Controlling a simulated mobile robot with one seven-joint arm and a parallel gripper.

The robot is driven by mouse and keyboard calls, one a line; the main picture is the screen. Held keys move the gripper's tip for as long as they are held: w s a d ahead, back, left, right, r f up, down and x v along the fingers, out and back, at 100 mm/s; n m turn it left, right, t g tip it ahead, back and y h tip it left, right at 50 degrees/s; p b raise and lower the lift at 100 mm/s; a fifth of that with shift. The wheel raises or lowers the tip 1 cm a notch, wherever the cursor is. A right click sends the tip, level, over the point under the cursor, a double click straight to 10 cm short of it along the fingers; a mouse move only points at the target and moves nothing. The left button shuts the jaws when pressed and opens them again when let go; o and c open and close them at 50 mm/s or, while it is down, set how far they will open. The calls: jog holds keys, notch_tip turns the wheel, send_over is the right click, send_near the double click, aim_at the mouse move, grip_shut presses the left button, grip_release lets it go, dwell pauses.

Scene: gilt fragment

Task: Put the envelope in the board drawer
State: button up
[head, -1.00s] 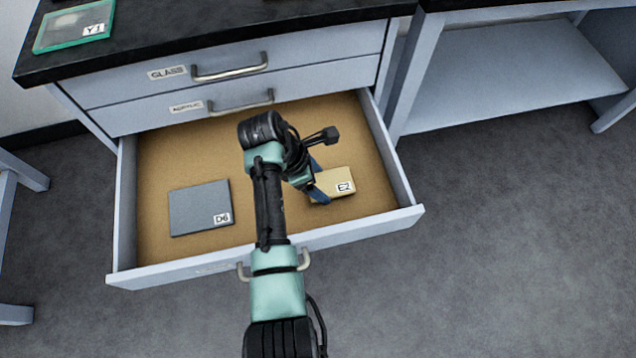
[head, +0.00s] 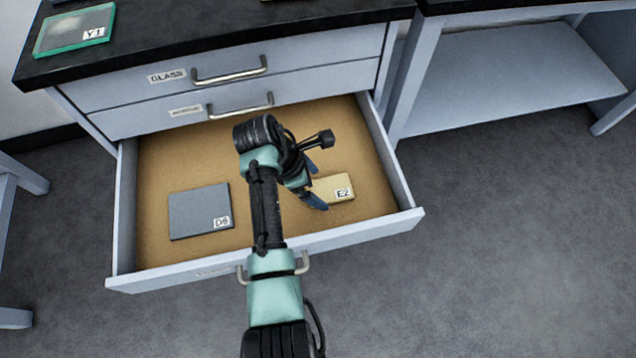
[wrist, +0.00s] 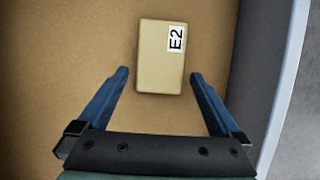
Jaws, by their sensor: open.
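A tan envelope-like packet labelled E2 (head: 333,188) lies flat on the floor of the open bottom drawer (head: 300,243), right of its middle. In the wrist view the packet (wrist: 160,60) lies just beyond my fingertips, its near end about level with them. My gripper (head: 318,186) is over the drawer beside the packet; in the wrist view it (wrist: 160,75) is open, with one blue finger to each side and nothing held. The bottom drawer's label is too small to read.
A grey slab labelled D6 (head: 200,210) lies in the drawer's left part. Two shut drawers are above; the top one (head: 225,75) reads GLASS. A green-edged plate labelled Y1 (head: 73,30) is on the black worktop (head: 200,35). Drawer walls bound the free floor.

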jog(key=p+v, duration=0.3)
jog(key=v, duration=0.7)
jog(key=shift+r, duration=0.2)
jog(key=shift+a, duration=0.1)
jog(key=w+d+r+m+t+y, duration=0.25)
jog(key=w+r+m+t, duration=0.6)
jog(key=r, duration=0.55)
jog(key=d+r+m+t+y, duration=0.2)
jog(key=d+r+m+t, duration=0.15)
jog(key=r+m, duration=0.85)
jog(key=s+r+t, duration=0.5)
jog(key=r, duration=0.7)
jog(key=s+r+m+t, duration=0.1)
jog(key=s+r+t, duration=0.35)
jog(key=r, duration=0.85)
jog(key=s+r+t, duration=0.5)
jog(key=s+r, duration=0.1)
jog(key=r, duration=0.6)
notch_tip(320, 180, up, 22)
jog(key=p, duration=2.2)
jog(key=shift+w+d+p, duration=0.2)
jog(key=shift+d+p, duration=0.1)
jog(key=shift+d, duration=0.15)
